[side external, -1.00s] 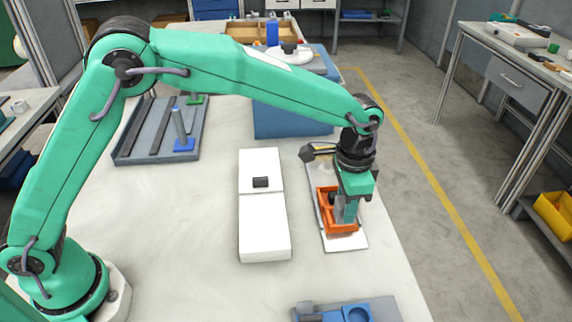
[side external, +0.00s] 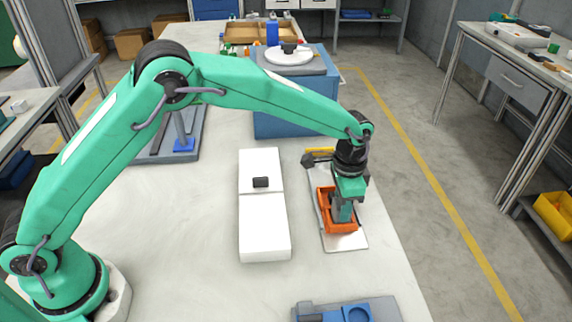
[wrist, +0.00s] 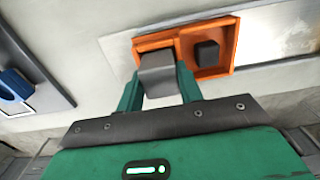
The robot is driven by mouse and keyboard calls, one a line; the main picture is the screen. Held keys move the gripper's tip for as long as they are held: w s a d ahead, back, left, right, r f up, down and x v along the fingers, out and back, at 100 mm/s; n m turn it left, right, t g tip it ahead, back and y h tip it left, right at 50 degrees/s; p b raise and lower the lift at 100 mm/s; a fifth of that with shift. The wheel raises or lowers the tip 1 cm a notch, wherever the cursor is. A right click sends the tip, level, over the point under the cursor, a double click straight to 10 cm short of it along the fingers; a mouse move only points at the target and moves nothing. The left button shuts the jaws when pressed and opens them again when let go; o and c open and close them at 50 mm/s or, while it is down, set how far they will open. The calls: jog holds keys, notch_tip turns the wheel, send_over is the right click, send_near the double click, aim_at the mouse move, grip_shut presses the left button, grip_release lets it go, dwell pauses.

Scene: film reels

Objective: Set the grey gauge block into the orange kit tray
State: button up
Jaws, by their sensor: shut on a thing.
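The orange kit tray (side external: 338,230) lies on a pale plate at the right part of the table. In the wrist view the tray (wrist: 213,77) has two compartments side by side. My gripper (side external: 343,208) points down at the tray. In the wrist view my gripper (wrist: 160,80) is shut on the grey gauge block (wrist: 158,72), which is between the two green fingers at the left compartment. Whether the block touches the compartment floor is hidden. A dark block (wrist: 207,53) sits in the right compartment.
A long white box (side external: 264,225) with a small black piece (side external: 260,182) on top stands left of the tray. A blue box with a round white plate (side external: 288,55) is behind. A blue-grey fixture (side external: 345,312) lies at the front edge.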

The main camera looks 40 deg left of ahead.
jog(key=shift+f, duration=0.55)
jog(key=shift+f, duration=0.25)
jog(key=shift+f, duration=0.4)
jog(key=o, duration=1)
jog(key=shift+s+f, duration=0.1)
jog(key=shift+s, duration=0.1)
jog(key=r, duration=1.3)
jog(key=shift+w+r, duration=0.2)
jog(key=shift+r, duration=0.1)
